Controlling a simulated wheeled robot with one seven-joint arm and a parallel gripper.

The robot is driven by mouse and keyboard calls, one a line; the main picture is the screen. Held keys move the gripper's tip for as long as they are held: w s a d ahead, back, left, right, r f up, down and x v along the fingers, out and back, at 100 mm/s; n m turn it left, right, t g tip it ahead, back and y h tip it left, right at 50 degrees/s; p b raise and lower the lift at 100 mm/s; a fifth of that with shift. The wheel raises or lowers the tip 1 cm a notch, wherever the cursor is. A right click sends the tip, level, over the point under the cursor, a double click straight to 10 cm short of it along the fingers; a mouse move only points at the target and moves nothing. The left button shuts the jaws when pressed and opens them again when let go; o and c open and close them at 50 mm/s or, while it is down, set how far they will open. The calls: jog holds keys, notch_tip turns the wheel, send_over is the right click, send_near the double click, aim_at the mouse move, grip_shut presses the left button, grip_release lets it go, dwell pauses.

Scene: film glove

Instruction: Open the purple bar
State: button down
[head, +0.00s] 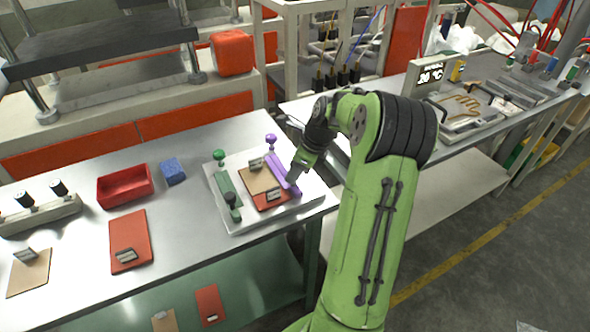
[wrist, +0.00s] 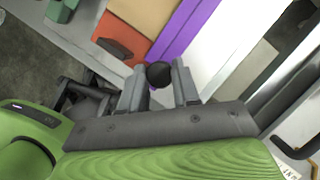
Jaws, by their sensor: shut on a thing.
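The purple bar (head: 280,171) lies along the right side of a pale plate fixture (head: 232,222) on the metal table. In the wrist view, the purple bar (wrist: 185,28) runs up from between my fingers. My gripper (head: 294,182) is at the bar's near end. In the wrist view, my gripper (wrist: 158,88) is shut on a round black knob (wrist: 158,74) at that end. The bar lies beside a tan and red piece (head: 262,184), with a green bar (head: 227,186) on the piece's other side. The knob is hidden by my gripper in the head view.
A red tray (head: 125,187), a blue block (head: 173,171) and a red plate (head: 128,240) lie left of the fixture. A second bench (head: 450,150) with a temperature display (head: 430,75) stands to the right. My arm covers the gap between them.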

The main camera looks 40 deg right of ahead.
jog(key=d+p, duration=0.2)
jog(key=s+d+p, duration=0.1)
jog(key=shift+d+r, duration=0.25)
jog(key=shift+s+d+f, duration=0.1)
jog(key=shift+d+f, duration=0.1)
jog(key=shift+d, duration=0.2)
jog(key=c, duration=0.8)
grip_release()
jog(key=shift+a, duration=0.1)
jog(key=p+v, duration=0.5)
jog(key=v, duration=1)
jog(key=shift+s+r, duration=0.2)
jog(key=shift+r, duration=0.1)
